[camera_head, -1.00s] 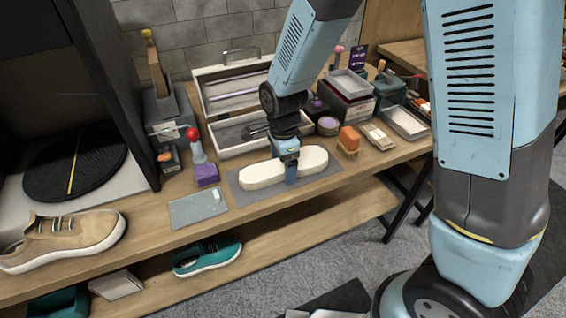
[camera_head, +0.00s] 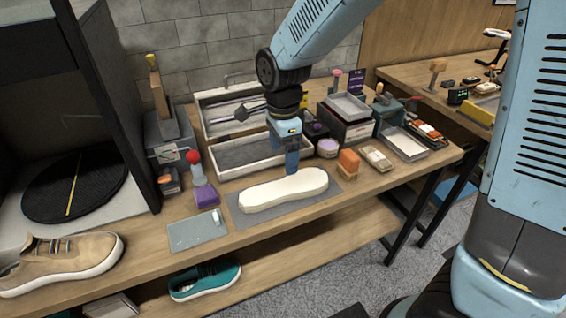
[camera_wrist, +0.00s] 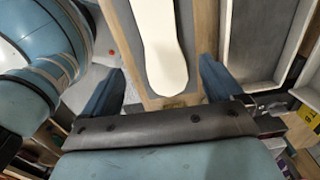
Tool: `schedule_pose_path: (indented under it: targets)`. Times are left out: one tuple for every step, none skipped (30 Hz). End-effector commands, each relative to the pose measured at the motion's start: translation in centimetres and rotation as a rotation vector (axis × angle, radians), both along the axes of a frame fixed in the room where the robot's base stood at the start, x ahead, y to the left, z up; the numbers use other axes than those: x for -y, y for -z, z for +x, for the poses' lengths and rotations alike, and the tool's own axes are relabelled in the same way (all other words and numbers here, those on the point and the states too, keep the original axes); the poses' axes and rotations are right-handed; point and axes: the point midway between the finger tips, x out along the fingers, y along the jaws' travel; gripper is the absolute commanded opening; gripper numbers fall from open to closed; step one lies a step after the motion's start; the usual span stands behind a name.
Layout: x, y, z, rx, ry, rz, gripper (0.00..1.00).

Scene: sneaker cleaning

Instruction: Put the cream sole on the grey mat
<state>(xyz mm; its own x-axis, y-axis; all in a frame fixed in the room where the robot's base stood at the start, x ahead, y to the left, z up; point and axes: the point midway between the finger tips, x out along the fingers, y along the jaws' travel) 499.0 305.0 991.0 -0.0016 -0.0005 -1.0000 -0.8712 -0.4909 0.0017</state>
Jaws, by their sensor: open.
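The cream sole (camera_head: 284,190) lies flat on the grey mat (camera_head: 237,212) on the wooden bench. The mat shows around its edges. My gripper (camera_head: 290,168) is above and behind the sole in the head view, apart from it. In the wrist view the open blue fingers of my gripper (camera_wrist: 160,88) stand wide apart, with one end of the sole (camera_wrist: 163,50) seen between and beyond them. The gripper is empty. Part of the mat also shows beside the sole in the wrist view (camera_wrist: 202,40).
An open grey tool case (camera_head: 235,157) stands behind the mat. A purple-based tool (camera_head: 204,194) and a light grey plate (camera_head: 197,232) are left. A tan sneaker (camera_head: 65,260) is at far left.

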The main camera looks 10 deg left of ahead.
Motion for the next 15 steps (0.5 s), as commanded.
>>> schedule_pose_path:
  targets:
    - [0.0,-0.3,0.0,0.002,0.0,0.001,0.93]
    - [0.0,-0.4,0.0,0.002,0.0,0.001,0.93]
    - [0.0,-0.5,0.0,0.002,0.0,0.001,0.93]
    - [0.0,-0.6,0.0,0.002,0.0,0.001,0.93]
    - [0.0,-0.6,0.0,0.002,0.0,0.001,0.93]
    - [0.0,-0.6,0.0,0.001,0.0,0.0,0.93]
    - [0.0,-0.6,0.0,0.001,0.0,0.0,0.93]
    - [0.0,-0.6,0.0,0.002,0.0,0.001,0.93]
    - [0.2,-0.7,0.1,0.002,-0.002,0.002,0.93]
    - [0.4,-0.9,0.1,0.004,-0.006,0.005,0.93]
    - [0.7,-1.1,0.2,0.007,-0.013,0.008,0.93]
    - [1.3,-1.6,0.4,0.012,-0.025,0.013,0.93]
    - [1.8,-2.1,0.5,0.019,-0.04,0.019,0.93]
    - [2.5,-2.7,0.7,0.027,-0.057,0.024,0.93]
    - [3.5,-3.5,0.9,0.039,-0.084,0.033,0.93]
